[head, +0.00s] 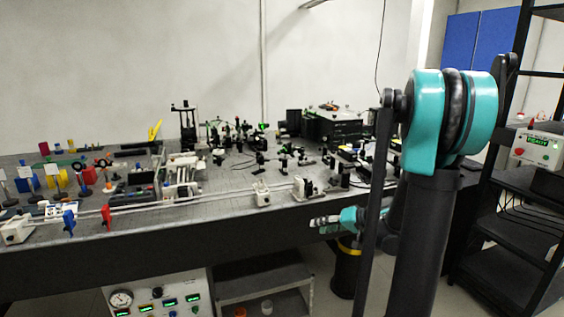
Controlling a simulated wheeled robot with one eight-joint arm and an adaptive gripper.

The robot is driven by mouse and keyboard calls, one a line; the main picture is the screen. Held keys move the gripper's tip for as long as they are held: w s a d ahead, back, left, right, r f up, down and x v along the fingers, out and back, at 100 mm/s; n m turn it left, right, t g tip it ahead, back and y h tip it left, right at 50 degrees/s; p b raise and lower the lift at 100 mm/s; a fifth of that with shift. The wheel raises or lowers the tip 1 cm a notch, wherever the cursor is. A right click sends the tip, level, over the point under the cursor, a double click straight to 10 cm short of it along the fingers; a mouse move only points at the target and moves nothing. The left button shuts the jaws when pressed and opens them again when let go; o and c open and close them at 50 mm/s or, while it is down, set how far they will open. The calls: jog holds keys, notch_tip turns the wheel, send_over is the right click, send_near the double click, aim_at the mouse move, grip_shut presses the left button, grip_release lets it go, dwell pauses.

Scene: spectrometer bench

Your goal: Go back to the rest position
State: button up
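My arm stands at the right of the head view, with a large teal joint on a dark upright link. My gripper (323,222) shows small and side-on in front of the bench's front edge, left of the dark link. Its grey fingers point left, and a teal wrist part sits just behind them. The fingers are too small to tell whether they are open or shut. I see no object clearly held in them. The optical bench (225,205) lies behind and to the left of the gripper.
The bench carries many optical mounts, coloured parts at the left and a black box (332,127) at the back. A control panel with a gauge (121,299) and a low shelf (262,284) stand under it. A dark rack (520,180) with a lit box (537,148) stands at the right.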

jog(key=s+d+f+g+h, duration=0.1)
jog(key=s+f+h, duration=0.3)
jog(key=s, duration=0.7)
jog(key=s+d+f+g+h, duration=0.2)
jog(key=s+h, duration=0.3)
jog(key=s, duration=0.6)
jog(key=shift+s+d+f, duration=0.2)
jog(key=shift+d+f, duration=0.35)
jog(key=shift+f, duration=0.3)
